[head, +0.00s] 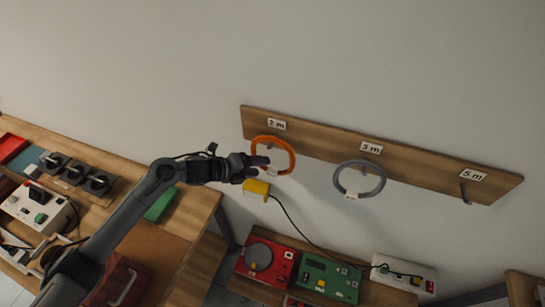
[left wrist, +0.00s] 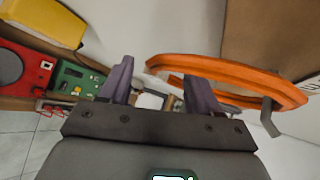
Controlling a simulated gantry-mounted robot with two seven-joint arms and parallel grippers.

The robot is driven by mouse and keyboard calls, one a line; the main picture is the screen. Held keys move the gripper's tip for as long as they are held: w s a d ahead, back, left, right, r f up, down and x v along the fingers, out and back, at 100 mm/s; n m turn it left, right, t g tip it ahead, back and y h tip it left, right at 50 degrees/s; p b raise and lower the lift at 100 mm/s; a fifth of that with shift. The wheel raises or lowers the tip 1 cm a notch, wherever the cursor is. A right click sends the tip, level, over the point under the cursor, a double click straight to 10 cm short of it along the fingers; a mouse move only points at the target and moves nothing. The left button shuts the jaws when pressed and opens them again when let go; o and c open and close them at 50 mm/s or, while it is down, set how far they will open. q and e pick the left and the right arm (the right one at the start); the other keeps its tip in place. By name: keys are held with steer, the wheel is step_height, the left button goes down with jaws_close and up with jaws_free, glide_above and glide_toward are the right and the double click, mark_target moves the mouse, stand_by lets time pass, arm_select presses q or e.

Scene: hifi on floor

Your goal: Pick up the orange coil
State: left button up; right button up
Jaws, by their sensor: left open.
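The orange coil (head: 289,150) hangs on a hook under the "2 m" label of a wooden wall board (head: 330,150). My left gripper (head: 257,166) is open at the coil's lower left side, with its fingers overlapping the ring's lower part in the head view. In the left wrist view the coil (left wrist: 240,78) stretches from between the fingers to the right, past the right finger. The left gripper (left wrist: 158,75) is empty there, and I cannot tell whether it touches the coil. The right gripper is not in view.
A grey coil (head: 340,182) hangs under "3 m"; the "5 m" hook (head: 464,193) is bare. A yellow box (head: 256,187) with a black cable is just below the gripper. Red (head: 266,262) and green (head: 328,280) devices stand lower down. A wooden bench (head: 190,215) is at left.

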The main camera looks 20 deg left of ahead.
mark_target(264, 167)
arm_select(q)
steer(key=shift+x, duration=1.65)
steer(key=shift+f, duration=0.1)
steer(key=shift+c, duration=0.4)
steer(key=c, duration=1)
steer(key=shift+c, duration=0.2)
steer(key=shift+s+r, duration=0.25)
steer(key=shift+r, duration=0.2)
jaws_close()
step_height(264, 167, up, 6)
steer(key=shift+s+r+b, duration=0.1)
steer(key=shift+s+b, duration=0.05)
steer(key=shift+b, duration=0.7)
steer(key=s+b, duration=0.4)
steer(key=s, duration=1.5)
steer(key=shift+a, duration=0.3)
